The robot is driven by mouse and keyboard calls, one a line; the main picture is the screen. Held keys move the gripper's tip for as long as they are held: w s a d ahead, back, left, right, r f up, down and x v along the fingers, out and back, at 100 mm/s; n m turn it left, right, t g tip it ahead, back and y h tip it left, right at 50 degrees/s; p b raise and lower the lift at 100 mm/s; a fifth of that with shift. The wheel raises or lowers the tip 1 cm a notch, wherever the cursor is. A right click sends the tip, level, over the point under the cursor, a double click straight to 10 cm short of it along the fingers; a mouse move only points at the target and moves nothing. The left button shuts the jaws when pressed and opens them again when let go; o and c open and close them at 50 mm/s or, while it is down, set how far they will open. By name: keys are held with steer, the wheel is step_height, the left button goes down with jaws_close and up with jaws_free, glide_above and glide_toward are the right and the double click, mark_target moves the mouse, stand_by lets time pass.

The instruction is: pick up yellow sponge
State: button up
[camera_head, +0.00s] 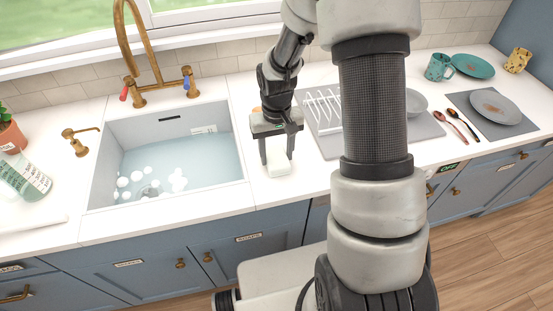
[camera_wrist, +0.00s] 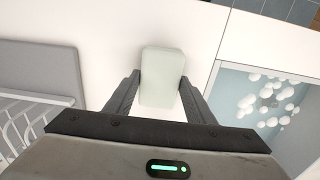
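My gripper (camera_head: 277,163) points down at the counter just right of the sink. Its two fingers, also seen in the wrist view (camera_wrist: 159,84), stand on either side of a pale whitish-green block (camera_head: 279,169), which shows rounded corners in the wrist view (camera_wrist: 161,64). The fingertips are very close to its sides. I cannot tell whether they press on it or whether it is lifted.
The sink (camera_head: 240,150) with water and foam is left of my gripper. A dish rack (camera_head: 322,105) stands right of it. Farther right are a teal mug (camera_head: 438,68), a teal plate (camera_head: 474,66), a grey plate (camera_head: 495,106) and spoons. My arm hides part of the counter.

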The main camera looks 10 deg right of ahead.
mark_target(277, 156)
steer(key=c, duration=0.6)
step_height(277, 156, up, 10)
steer(key=shift+r, duration=0.1)
steer(key=o, duration=0.5)
steer(key=c, duration=0.3)
